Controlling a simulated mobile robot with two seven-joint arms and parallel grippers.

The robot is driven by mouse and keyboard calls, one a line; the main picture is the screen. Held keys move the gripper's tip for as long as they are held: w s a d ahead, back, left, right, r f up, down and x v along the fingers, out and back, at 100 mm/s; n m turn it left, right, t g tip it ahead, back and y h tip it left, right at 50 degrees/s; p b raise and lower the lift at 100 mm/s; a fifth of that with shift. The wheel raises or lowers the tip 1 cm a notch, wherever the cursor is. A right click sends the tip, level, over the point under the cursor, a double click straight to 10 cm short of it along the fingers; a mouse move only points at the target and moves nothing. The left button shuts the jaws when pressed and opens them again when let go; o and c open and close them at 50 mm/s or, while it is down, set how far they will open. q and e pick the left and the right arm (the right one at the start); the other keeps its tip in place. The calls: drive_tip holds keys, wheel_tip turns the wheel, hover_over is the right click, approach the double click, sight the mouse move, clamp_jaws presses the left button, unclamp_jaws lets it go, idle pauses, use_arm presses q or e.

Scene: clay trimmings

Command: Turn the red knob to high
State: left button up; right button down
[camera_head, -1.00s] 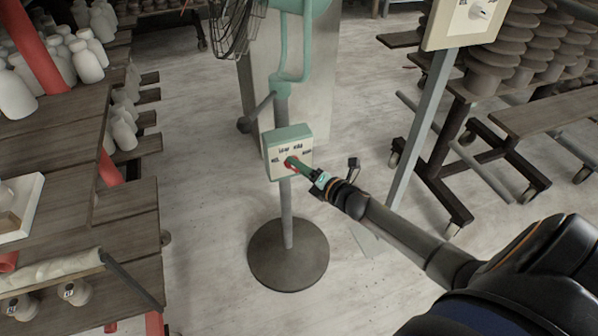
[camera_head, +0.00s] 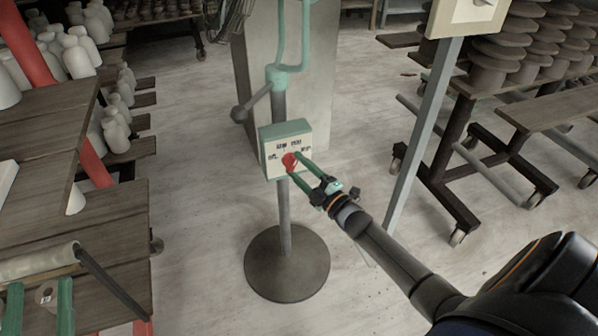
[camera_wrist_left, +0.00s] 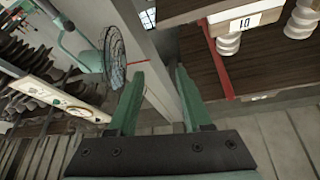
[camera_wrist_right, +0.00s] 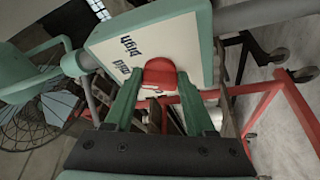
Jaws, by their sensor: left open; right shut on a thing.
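The red knob (camera_head: 289,159) is on the front of the pale control box (camera_head: 271,170) with a green top, partway up the fan's stand. My right gripper (camera_head: 293,166) is at the box, its two green fingers on either side of the knob and shut on it. In the right wrist view the knob (camera_wrist_right: 159,74) shows between the fingertips, with labels reading "high" and "mid" on the box face. The knob's pointer setting cannot be made out. My left gripper (camera_head: 40,300) is open and empty at the lower left, over the wooden shelving.
The fan's round base (camera_head: 287,265) stands on open floor. Wooden shelves (camera_head: 110,225) with white bottles line the left. A grey post (camera_head: 420,140) with a panel and wheeled racks (camera_head: 480,130) of stacked clay pieces stand at the right.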

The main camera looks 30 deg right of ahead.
drive_tip(key=m, duration=0.2)
drive_tip(key=m+t+h+b, duration=0.1)
drive_tip(key=m, duration=0.2)
drive_tip(key=shift+a+f+m+t+h+b, duration=0.15)
drive_tip(key=shift+f+m+t+h+b, duration=0.15)
drive_tip(key=shift+b, duration=0.05)
drive_tip(key=shift+m, duration=0.6)
use_arm(q)
drive_tip(key=s+d+r+m+t+h, duration=0.1)
drive_tip(key=s+r+m+h, duration=0.4)
drive_tip(key=r+h, duration=0.1)
drive_tip(key=shift+s+r+h+b, duration=0.25)
drive_tip(key=shift+r+h+b, duration=0.15)
use_arm(e)
drive_tip(key=shift+w+a+m+t+h, duration=0.1)
drive_tip(key=shift+m+t+h, duration=0.15)
drive_tip(key=shift+m+h, duration=0.6)
drive_tip(key=shift+a+m+t+h, duration=0.1)
drive_tip(key=shift+m+t+h, duration=0.2)
drive_tip(key=shift+m, duration=0.95)
drive_tip(key=shift+h, duration=0.25)
drive_tip(key=shift+c, duration=1.2)
unclamp_jaws()
